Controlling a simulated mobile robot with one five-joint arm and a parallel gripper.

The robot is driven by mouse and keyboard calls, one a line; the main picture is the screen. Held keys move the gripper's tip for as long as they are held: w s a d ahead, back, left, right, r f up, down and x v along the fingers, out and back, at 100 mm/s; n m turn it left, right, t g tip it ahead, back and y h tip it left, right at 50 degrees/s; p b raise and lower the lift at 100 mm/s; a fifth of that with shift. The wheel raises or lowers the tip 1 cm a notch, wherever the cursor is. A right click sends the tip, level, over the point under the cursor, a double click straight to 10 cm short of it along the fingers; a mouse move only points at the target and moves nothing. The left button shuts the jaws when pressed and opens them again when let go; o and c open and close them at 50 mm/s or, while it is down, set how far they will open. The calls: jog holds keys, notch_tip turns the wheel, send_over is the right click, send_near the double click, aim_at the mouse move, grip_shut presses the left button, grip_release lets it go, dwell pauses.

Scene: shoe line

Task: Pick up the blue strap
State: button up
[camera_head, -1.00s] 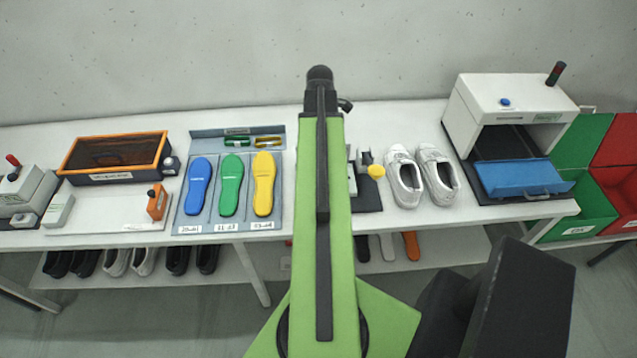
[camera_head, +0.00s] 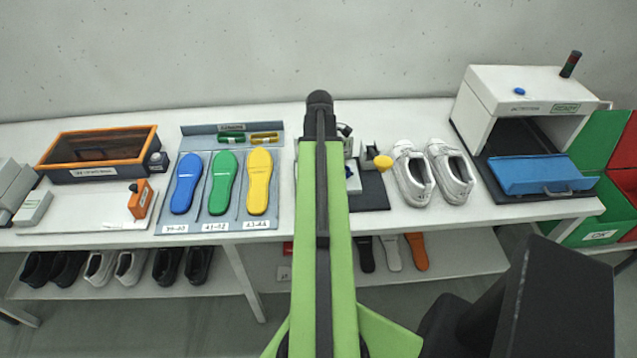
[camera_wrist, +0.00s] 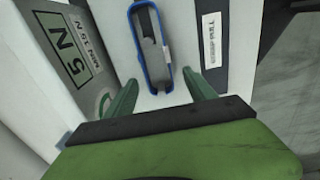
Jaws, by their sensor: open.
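The blue strap (camera_wrist: 138,58) shows in the wrist view as a narrow upright loop with rounded ends, lying on a pale surface. A grey piece shows inside the loop. My gripper (camera_wrist: 161,77) is open, with one green finger on each side of the loop's near end. The fingers look apart from the strap; I cannot tell their height above it. In the head view my arm covers the middle of the table, and neither the strap nor my gripper can be made out.
In the wrist view a grey box (camera_wrist: 72,50) marked "5 N" stands close on the left, and a dark strip with a white label (camera_wrist: 211,40) lies on the right. In the head view, insoles (camera_head: 222,183) lie left of my arm and white shoes (camera_head: 412,172) stand right.

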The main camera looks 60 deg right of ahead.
jog(key=shift+f, duration=0.7)
jog(key=shift+r, duration=0.2)
grip_shut()
jog(key=shift+r, duration=0.1)
notch_tip(320, 180, up, 18)
jog(key=p, duration=1.8)
